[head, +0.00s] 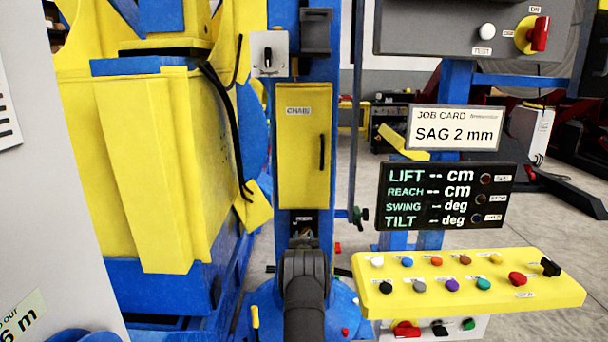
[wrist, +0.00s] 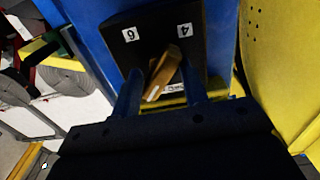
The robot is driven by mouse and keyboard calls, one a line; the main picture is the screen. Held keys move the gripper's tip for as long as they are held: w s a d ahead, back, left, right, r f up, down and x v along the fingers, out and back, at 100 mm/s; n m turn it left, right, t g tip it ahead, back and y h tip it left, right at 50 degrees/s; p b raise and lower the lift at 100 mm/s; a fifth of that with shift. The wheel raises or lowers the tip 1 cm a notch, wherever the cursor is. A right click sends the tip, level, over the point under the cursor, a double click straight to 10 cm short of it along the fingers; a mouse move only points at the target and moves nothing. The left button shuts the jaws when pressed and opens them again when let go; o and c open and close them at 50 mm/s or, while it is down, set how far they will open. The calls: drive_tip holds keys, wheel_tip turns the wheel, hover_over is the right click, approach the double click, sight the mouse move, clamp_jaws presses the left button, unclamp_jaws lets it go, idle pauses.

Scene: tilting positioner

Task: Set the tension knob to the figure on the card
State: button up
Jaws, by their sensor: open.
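The tension knob (wrist: 164,74) is a tan bar with a white mark at its lower-left end, on a black plate (wrist: 150,38) in the wrist view. White labels 6 and 4 show at the plate's upper corners; another label is partly hidden beside the knob. My gripper (wrist: 160,82) is open, with one blue finger on each side of the knob; I cannot tell whether either touches it. In the head view my dark arm end covers the area below the yellow cabinet, and the knob cannot be made out. The job card (head: 455,128) reads SAG 2 mm.
The yellow cabinet (head: 304,145) marked CHAIN is on the blue column. A dark display (head: 445,196) and a yellow button panel (head: 470,282) stand to the right. A large yellow and blue machine (head: 150,160) fills the left. A yellow part (wrist: 280,70) lies close right in the wrist view.

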drive_tip(key=shift+n, duration=0.3)
drive_tip(key=shift+s, duration=0.1)
drive_tip(key=s+m, duration=0.8)
drive_tip(key=s, duration=0.8)
drive_tip(key=w, duration=1.7)
drive_tip(key=shift+w, duration=0.15)
drive_tip(key=c, duration=0.9)
drive_tip(key=shift+o, duration=0.2)
drive_tip(key=shift+m, duration=0.3)
